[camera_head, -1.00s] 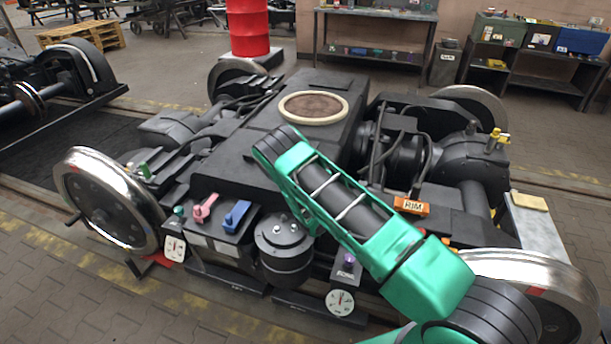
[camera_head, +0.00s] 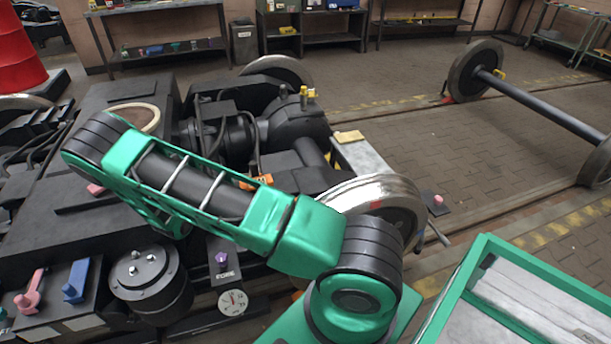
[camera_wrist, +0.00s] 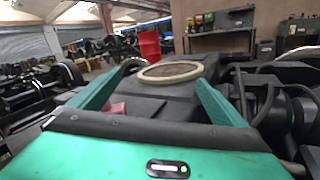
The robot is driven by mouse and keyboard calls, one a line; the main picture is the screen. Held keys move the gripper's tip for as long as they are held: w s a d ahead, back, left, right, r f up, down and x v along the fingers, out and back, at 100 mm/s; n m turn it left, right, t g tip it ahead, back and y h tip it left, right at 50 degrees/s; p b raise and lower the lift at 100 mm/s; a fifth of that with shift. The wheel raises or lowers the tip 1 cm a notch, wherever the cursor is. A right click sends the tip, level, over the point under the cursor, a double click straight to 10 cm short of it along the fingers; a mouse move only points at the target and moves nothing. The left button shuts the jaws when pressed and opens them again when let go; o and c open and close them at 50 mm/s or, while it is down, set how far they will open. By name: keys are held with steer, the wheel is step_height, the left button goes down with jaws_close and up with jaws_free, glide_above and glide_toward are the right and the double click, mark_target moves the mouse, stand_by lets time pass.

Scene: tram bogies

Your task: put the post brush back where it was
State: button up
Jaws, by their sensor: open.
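I cannot surely pick out the post brush in either view. My gripper (camera_wrist: 165,85) shows in the wrist view with its two green fingers spread wide and nothing clearly held between them. It faces across the black bogie top (camera_wrist: 150,100) towards a round pale-rimmed opening (camera_wrist: 170,71). A small pinkish-red thing (camera_wrist: 116,108) shows by the left finger, partly hidden. A pink thing (camera_head: 95,188) also shows beside my arm in the head view; I cannot tell what it is.
The bogie carries a pink lever (camera_head: 30,292), a blue lever (camera_head: 76,282), a purple knob (camera_head: 222,257) and a gauge (camera_head: 233,302). A yellow pad (camera_head: 349,136) lies on a grey box. A green-edged tray (camera_head: 450,290) is at lower right.

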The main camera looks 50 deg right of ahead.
steer(key=s+d+r+m+g+h, duration=0.2)
steer(key=d+r+m+h, duration=0.4)
steer(key=d, duration=0.4)
steer(key=s+d+r+m+g+h, duration=0.25)
steer(key=d+r+m+h, duration=0.2)
steer(key=d+m, duration=0.45)
steer(key=s+d+r+m+g, duration=0.3)
steer(key=s+d+m+g, duration=0.65)
steer(key=s+d, duration=0.6)
steer(key=s+a+m+g+y, duration=0.3)
steer(key=s+m, duration=0.6)
steer(key=s, duration=0.8)
steer(key=s+a+r+m+g+y, duration=0.1)
steer(key=s+a+m+y, duration=0.1)
steer(key=s+a+y, duration=0.2)
steer(key=s+a+r+m+y, duration=0.1)
steer(key=s+a+m+y, duration=0.2)
steer(key=s+a, duration=0.8)
steer(key=s, duration=0.7)
steer(key=shift+s+a+r+g+y, duration=0.15)
steer(key=shift+s+r+g+y, duration=0.1)
steer(key=shift+s+g+y, duration=0.15)
